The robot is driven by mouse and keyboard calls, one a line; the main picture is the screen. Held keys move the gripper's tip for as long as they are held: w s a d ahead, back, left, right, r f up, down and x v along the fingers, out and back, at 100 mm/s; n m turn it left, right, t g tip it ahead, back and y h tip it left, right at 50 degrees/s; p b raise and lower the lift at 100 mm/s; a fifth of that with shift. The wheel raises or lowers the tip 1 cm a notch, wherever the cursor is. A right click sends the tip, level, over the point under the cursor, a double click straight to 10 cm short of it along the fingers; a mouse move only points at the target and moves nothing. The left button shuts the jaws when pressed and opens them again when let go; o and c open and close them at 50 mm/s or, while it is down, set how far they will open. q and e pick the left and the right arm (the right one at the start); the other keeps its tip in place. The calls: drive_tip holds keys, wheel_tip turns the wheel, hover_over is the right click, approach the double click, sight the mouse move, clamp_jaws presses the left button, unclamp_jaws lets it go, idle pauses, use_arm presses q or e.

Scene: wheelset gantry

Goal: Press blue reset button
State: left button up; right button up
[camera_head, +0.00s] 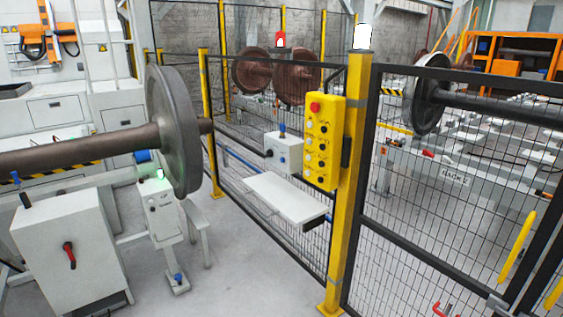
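Neither of my grippers shows in the head view. A yellow control box (323,142) is mounted on a yellow fence post at the centre. It has a red button (315,107) near its top and several small round controls below, too small to tell a blue one among them. A small white box (284,153) behind the fence, to the left of the control box, has a blue-tipped part (282,128) on top. I cannot tell which control is the blue reset button.
A large wheelset (174,130) on a long axle stands at the left. A grey cabinet with a red handle (69,255) is at the lower left. A white shelf (286,198) juts out by the black mesh fence (440,230). Grey floor (230,270) is clear in front.

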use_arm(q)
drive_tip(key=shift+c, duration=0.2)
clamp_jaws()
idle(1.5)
